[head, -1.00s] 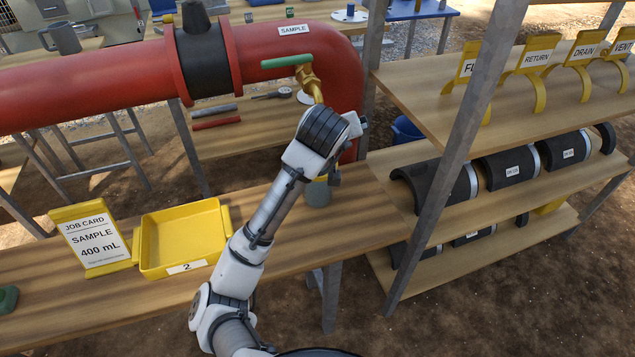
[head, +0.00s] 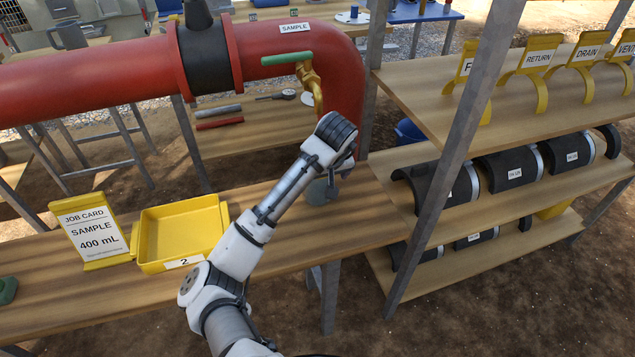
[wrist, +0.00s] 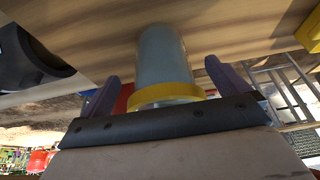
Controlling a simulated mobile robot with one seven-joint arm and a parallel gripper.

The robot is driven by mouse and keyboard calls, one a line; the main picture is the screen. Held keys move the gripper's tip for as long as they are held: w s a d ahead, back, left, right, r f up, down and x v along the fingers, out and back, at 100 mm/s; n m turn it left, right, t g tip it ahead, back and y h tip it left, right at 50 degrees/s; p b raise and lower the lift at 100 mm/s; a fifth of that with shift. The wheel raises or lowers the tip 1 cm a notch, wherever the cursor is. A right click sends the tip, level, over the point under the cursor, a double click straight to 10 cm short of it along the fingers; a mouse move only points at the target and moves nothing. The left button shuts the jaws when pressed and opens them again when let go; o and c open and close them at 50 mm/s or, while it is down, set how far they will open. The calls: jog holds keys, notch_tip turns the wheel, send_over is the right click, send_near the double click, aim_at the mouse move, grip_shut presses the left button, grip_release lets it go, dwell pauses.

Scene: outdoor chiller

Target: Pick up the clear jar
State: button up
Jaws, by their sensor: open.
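The clear jar (head: 317,194) stands on the wooden bench below the brass sampling tap, partly hidden behind my gripper in the head view. In the wrist view the jar (wrist: 163,55) looks greyish and translucent, with a yellow band at the end nearer to me. My gripper (wrist: 162,88) is open, with one purple finger on each side of the jar. Gaps show between both fingers and the jar. In the head view my gripper (head: 333,182) is low at the jar, its fingertips hard to make out.
The red pipe (head: 90,87) and the brass tap (head: 310,85) with a green handle are just behind and above. A yellow tray (head: 182,232) and a job card (head: 90,232) reading SAMPLE 400 mL stand to the left. A grey post (head: 455,150) and shelves are close on the right.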

jog(key=w, duration=0.1)
jog(key=w+a, duration=0.1)
jog(key=w+f+p, duration=0.1)
jog(key=w, duration=0.1)
jog(key=shift+a, duration=0.2)
jog(key=c, duration=1.6)
jog(key=shift+r, duration=0.1)
